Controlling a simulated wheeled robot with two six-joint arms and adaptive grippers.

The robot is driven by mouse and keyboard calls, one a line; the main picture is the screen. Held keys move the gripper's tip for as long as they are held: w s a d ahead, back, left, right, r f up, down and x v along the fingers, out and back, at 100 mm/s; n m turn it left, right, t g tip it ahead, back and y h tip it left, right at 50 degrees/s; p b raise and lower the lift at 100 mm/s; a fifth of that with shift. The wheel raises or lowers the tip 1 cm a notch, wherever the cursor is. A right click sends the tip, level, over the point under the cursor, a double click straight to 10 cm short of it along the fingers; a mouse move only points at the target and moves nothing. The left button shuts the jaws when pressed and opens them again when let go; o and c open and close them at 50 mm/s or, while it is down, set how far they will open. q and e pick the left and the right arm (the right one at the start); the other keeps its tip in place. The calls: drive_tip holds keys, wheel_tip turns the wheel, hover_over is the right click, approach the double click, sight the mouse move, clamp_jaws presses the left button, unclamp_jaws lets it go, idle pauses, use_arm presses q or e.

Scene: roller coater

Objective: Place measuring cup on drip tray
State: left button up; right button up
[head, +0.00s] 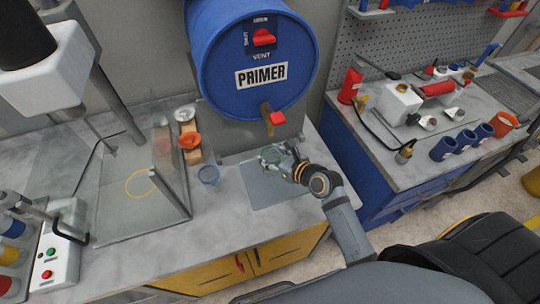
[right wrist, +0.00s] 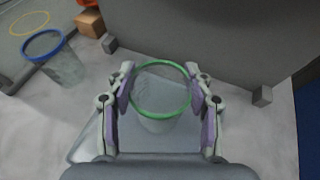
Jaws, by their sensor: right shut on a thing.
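A clear cup with a green rim (head: 270,155), likely the measuring cup, is held upright by my right gripper (head: 287,160). In the right wrist view the cup (right wrist: 160,123) sits between the two fingers of the gripper (right wrist: 162,98), which are shut on its sides. The flat grey drip tray (head: 270,190) lies on the counter under the blue primer drum. It also shows in the right wrist view (right wrist: 85,148), below the cup. I cannot tell whether the cup's base touches the tray. My left gripper is not in view.
A blue-rimmed clear cup (head: 208,176) stands left of the tray. The blue primer drum (head: 250,50) with its tap (head: 272,116) hangs above. A glass panel (head: 172,165) is further left. Bare counter lies in front.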

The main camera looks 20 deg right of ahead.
drive_tip(key=shift+w+f, duration=0.2)
drive_tip(key=shift+f, duration=0.5)
drive_tip(key=o, duration=1.2)
drive_tip(key=shift+f, duration=0.1)
drive_tip(key=shift+c, duration=0.2)
drive_tip(key=v, duration=0.6)
drive_tip(key=shift+p, duration=0.35)
drive_tip(key=p, duration=0.3)
approach(278, 160)
drive_tip(key=w, duration=0.1)
drive_tip(key=shift+w+a+f, duration=0.25)
drive_tip(key=shift+a+f, duration=0.1)
drive_tip(key=shift+f, duration=0.05)
